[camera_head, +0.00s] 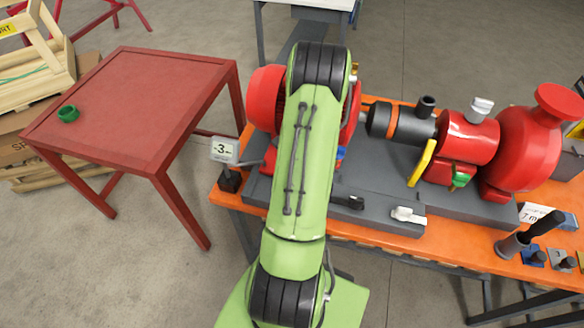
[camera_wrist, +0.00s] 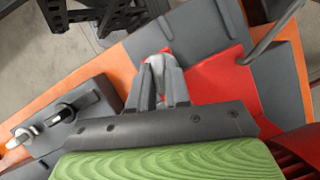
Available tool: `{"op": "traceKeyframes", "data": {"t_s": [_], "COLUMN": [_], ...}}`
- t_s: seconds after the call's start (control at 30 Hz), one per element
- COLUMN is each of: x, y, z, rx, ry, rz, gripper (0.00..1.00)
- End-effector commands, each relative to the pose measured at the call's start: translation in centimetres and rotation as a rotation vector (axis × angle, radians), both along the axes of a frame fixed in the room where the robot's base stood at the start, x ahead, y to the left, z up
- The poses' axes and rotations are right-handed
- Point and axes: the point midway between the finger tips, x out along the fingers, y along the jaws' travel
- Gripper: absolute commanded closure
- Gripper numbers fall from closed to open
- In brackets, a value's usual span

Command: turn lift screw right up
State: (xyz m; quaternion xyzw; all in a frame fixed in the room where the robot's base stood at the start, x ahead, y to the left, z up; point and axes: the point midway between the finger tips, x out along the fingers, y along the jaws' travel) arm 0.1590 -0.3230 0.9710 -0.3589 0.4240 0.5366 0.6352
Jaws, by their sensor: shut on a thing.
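In the wrist view my gripper (camera_wrist: 158,78) is shut on a pale grey-white knob-like piece, which I take to be the right lift screw (camera_wrist: 157,61). It stands beside a red foot (camera_wrist: 218,90) on the grey base (camera_wrist: 275,85). The fingers cover most of the screw, so its turn and height cannot be told. In the head view my green arm hides the gripper and the screw. The red motor (camera_head: 265,95) shows on both sides of the arm there.
The grey base lies on an orange table (camera_head: 232,198). A white-handled knob (camera_head: 408,214) and a black one (camera_head: 350,202) lie at its front. A small display (camera_head: 224,150) reads about -3.

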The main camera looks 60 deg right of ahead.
Motion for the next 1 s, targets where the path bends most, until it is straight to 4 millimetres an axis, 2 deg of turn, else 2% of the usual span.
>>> {"op": "traceKeyframes", "data": {"t_s": [0.4,0.97,1.0], "x": [-0.16,-0.18,-0.18], "y": [0.06,0.06,0.06], "z": [0.01,-0.04,-0.04], "rx": [0.001,0.001,0.001], "ry": [0.001,0.002,0.002], "rz": [-0.190,-0.218,-0.218], "gripper": [1.00,1.00,0.79]}}
